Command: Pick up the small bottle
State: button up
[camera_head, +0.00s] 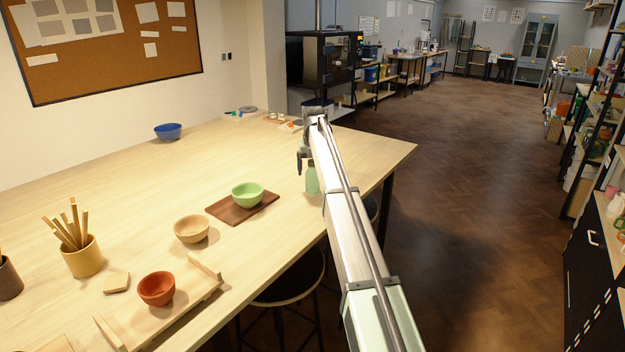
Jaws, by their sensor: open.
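A small pale green bottle (312,183) appears to stand on the wooden table (240,220), near its right edge. Its upper part and right side are partly hidden by my gripper and arm. My gripper (303,168) is dark, open and points down at the bottle's upper left. From this view I cannot tell whether the fingers are around the bottle or beside it, or touching it. Nothing is seen held between them.
A green bowl (247,194) on a brown board (222,209) stands to the left, near a tan bowl (192,229). A red bowl (156,289), a yellow tool cup (84,260) and a blue bowl (168,131) stand farther off. Small items (238,116) lie at the back. A stool (290,287) is below.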

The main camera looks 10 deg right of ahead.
jog(key=shift+f, duration=0.25)
jog(key=c, duration=1.2)
jog(key=shift+r, duration=0.15)
